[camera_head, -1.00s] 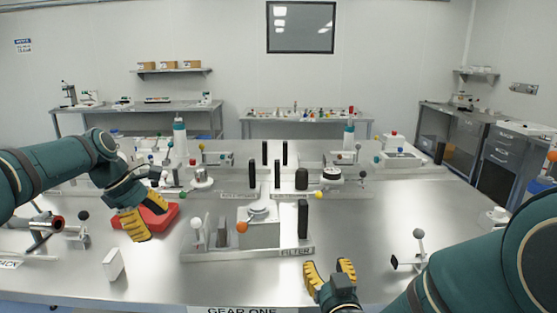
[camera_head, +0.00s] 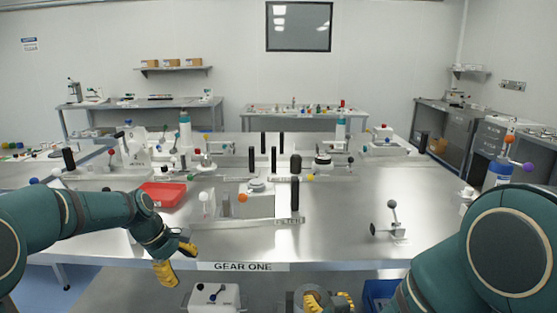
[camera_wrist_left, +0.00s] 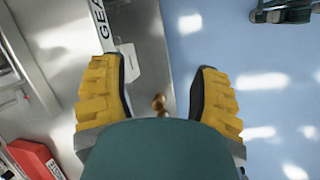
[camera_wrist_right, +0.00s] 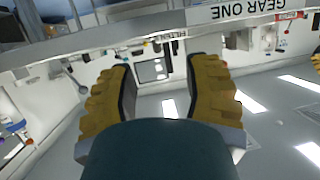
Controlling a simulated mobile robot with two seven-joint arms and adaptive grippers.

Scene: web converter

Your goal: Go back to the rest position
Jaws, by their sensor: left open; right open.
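My left gripper (camera_head: 176,262) hangs near the front edge of the steel table, left of the GEAR ONE label (camera_head: 243,267). Its two yellow fingers are apart, and the left wrist view shows nothing between them (camera_wrist_left: 160,95). My right gripper (camera_head: 328,300) is low in front of the table, at the bottom of the head view. Its fingers are also spread and empty in the right wrist view (camera_wrist_right: 160,90). Both arms are bent close to my body.
The steel table (camera_head: 345,235) carries a red tray (camera_head: 163,194), a filter fixture (camera_head: 243,222) and a lever stand (camera_head: 391,222). Below its front edge are a white box with a lever (camera_head: 213,298) and a blue bin (camera_head: 380,293). Blue floor is clear at left.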

